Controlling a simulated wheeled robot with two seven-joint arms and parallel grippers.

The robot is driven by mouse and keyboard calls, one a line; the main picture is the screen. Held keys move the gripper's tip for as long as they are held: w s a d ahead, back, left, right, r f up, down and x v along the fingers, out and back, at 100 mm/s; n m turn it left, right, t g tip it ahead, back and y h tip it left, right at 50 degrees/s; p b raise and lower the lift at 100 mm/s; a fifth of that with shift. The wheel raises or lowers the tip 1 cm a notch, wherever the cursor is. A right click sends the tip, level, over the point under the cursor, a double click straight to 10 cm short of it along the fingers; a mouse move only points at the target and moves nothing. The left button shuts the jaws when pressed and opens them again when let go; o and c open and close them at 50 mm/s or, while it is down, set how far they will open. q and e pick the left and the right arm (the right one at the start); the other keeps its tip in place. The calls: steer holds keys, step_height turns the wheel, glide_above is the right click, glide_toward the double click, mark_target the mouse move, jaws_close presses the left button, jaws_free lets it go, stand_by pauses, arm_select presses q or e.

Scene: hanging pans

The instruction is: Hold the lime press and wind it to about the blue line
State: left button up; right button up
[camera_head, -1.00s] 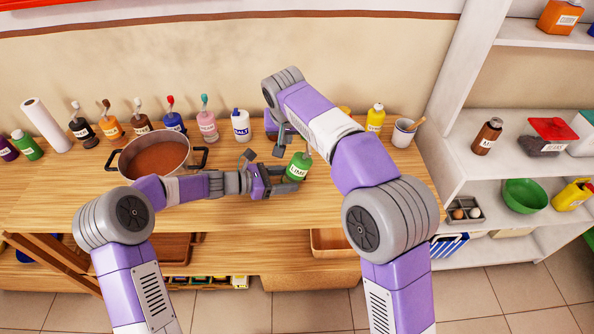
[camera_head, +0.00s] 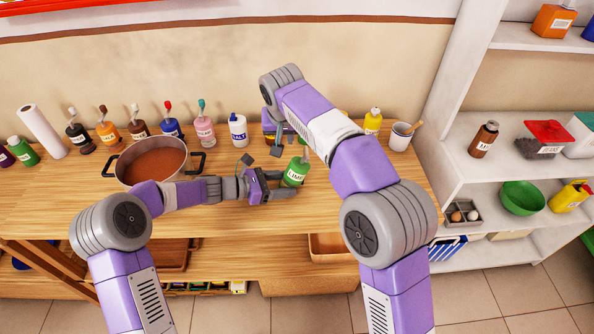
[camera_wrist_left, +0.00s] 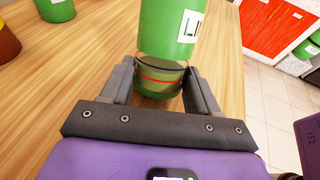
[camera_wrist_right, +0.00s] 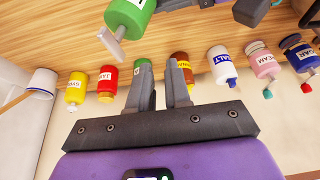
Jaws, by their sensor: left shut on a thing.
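The lime press (camera_head: 296,173) is a green bottle with a white label, standing upright on the table. My left gripper (camera_head: 284,185) is shut on its lower part from the left.
A pot (camera_head: 153,163) of brown contents stands left of my left gripper. Several similar bottles, including the salt bottle (camera_head: 238,131), line the back by the wall. A white mug (camera_head: 401,137) is at the back right. The front of the table (camera_head: 330,215) is clear.

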mark_target(308, 155)
steer(key=shift+o, duration=1.3)
steer(key=s+d+r+m+y, duration=0.1)
steer(key=s+d+r+y, duration=0.3)
steer(key=d, duration=0.6)
steer(key=s+r, duration=0.1)
steer(key=s, duration=0.1)
steer(key=shift+s+d+r+m, duration=0.25)
steer(key=shift+s+r+m, duration=0.05)
steer(key=shift+s, duration=0.1)
steer(key=x, duration=1.1)
steer(key=shift+w+a+f, duration=0.15)
steer(key=shift+w+f, duration=0.1)
steer(key=shift+w, duration=0.05)
jaws_close()
